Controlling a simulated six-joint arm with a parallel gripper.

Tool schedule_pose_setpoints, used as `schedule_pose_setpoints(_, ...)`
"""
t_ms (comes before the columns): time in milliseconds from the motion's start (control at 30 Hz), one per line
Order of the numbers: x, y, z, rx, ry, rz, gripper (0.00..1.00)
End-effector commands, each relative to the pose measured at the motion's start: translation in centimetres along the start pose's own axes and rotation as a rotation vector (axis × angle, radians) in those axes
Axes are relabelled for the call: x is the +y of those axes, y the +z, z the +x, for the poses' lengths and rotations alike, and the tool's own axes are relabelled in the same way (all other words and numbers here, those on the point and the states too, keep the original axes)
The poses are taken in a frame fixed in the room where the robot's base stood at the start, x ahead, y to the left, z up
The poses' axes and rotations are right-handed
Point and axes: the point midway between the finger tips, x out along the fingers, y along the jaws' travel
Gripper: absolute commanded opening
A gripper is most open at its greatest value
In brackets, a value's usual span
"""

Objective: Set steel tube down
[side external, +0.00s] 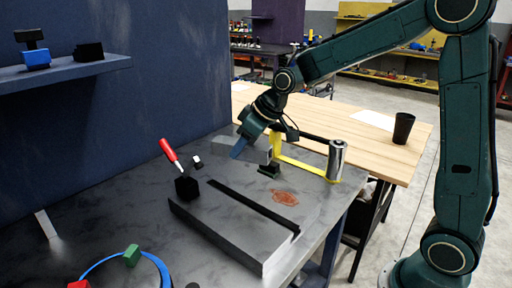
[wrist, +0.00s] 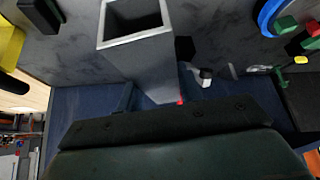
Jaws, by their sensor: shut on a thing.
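The steel tube is a grey square tube with an open end. In the wrist view the steel tube (wrist: 155,62) runs from its open end at the top down to my gripper (wrist: 158,92), which is shut on it. I cannot tell whether the tube touches the table.
A thick grey plate (side external: 222,227) with a black slot lies in front. A red-handled clamp (side external: 171,153) stands at its left. A yellow bracket (side external: 303,168) and a shiny cylinder (side external: 337,160) stand to the right of my gripper. A dark blue wall (side external: 130,110) rises at left.

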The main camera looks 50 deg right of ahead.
Motion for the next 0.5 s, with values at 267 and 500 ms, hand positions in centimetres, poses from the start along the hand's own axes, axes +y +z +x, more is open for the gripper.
schedule_pose_setpoints(267, -1.0, -3.1, -5.2, 0.006, -0.016, -0.041, 0.0)
schedule_pose_setpoints(500, -1.4, -3.7, -6.9, 0.001, -0.019, -0.055, 0.0)
